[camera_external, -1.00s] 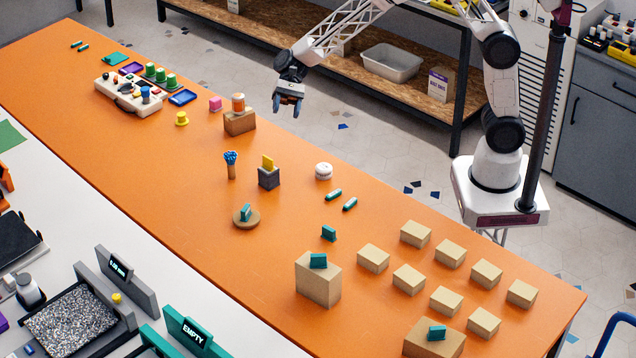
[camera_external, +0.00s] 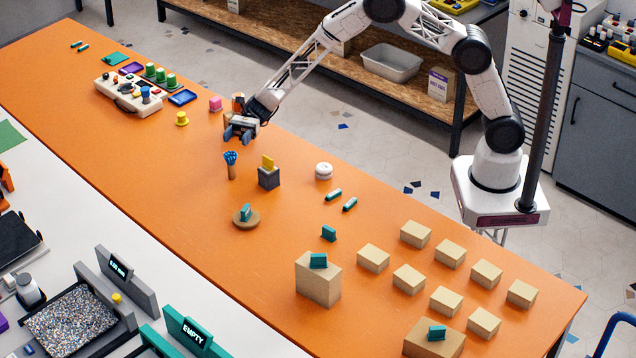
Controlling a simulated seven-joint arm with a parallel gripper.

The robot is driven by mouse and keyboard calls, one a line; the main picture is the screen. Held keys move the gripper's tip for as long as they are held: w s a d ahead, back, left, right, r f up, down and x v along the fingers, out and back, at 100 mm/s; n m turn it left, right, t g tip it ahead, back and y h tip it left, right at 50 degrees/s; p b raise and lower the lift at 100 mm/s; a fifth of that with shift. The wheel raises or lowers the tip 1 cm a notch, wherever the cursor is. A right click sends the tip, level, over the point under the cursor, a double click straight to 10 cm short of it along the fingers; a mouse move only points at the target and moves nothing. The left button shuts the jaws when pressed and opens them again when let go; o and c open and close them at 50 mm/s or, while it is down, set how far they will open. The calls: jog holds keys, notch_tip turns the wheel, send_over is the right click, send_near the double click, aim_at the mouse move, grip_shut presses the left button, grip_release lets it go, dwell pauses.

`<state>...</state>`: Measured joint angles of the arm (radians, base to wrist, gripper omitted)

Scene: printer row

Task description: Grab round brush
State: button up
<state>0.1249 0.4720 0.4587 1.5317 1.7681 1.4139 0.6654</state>
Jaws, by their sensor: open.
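The round brush (camera_external: 231,164) stands upright on the orange table, with blue bristles on top and a brown wooden handle below. My gripper (camera_external: 239,138) is open and empty, a little behind and above the brush in the external view. Its blue fingertips point down toward the brush side. I see a gap between the fingers and the bristles, though the exact depth is hard to judge. My gripper hides most of the wooden block and the orange jar behind it.
A grey block with a yellow piece (camera_external: 268,174) stands close to the right of the brush. A round wooden disc with a teal piece (camera_external: 246,217) lies in front. Table left of the brush is clear.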

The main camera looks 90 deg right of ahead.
dwell(0.3)
send_near(229, 168)
jog(key=x, duration=0.3)
jog(key=shift+a+r, duration=0.1)
jog(key=shift+r, duration=0.1)
jog(key=shift+w+a+f, duration=0.1)
jog(key=shift+a+f, duration=0.05)
jog(key=shift+f, duration=0.05)
jog(key=shift+w+a, duration=0.15)
jog(key=shift+a, duration=0.25)
jog(key=shift+a, duration=0.15)
jog(key=shift+x, duration=2.95)
jog(key=c, duration=1)
